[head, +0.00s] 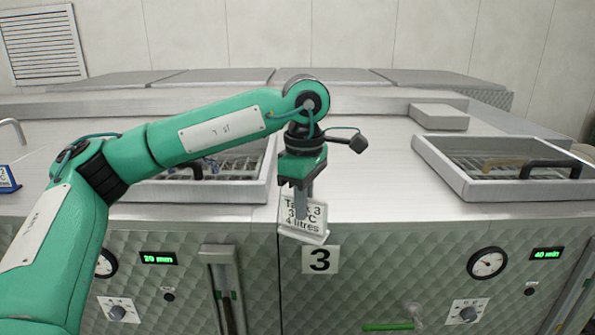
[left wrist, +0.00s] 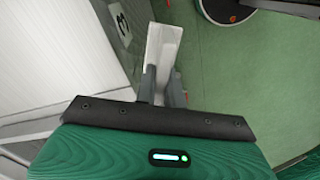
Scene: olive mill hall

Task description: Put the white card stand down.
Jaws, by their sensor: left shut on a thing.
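The white card stand (head: 305,228) is in my left gripper (head: 303,205) in the head view. Its card reads "Tank 3", with a temperature partly covered by a finger, and "4 litres". My left gripper points down and is shut on the stand's upper part. The stand is slightly tilted and shows in front of the counter's front edge, above the number 3 plate (head: 320,260). In the left wrist view, the white stand (left wrist: 163,45) sticks out beyond the fingers, with green floor beside it. My right gripper is in neither view.
The steel counter (head: 370,170) has bare room between the left open tank (head: 245,193) and the right open tank (head: 465,188). A grey block (head: 438,117) lies behind the right tank. A blue card stand (head: 7,178) is at the left edge. Gauges and a green-handled tap (head: 390,326) are on the front.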

